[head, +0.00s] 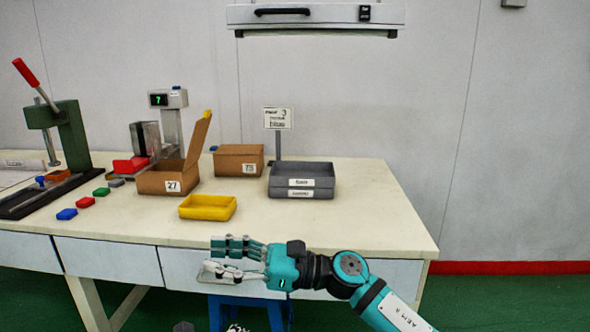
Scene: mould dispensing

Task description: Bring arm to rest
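My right arm comes in from the lower right. Its teal gripper (212,257) points left, in front of the table's front edge and over the drawer fronts. Its fingers are apart, with a gap between them, and I see nothing held there. It is clear of the boxes and trays on the table. My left gripper is not in view.
The table (345,222) holds a yellow tray (208,214), an open carton 27 (168,184), a second carton (238,160), stacked grey trays (301,182), a green lever press (72,135) and several coloured blocks. A blue stool (217,312) stands below. The table's right part is clear.

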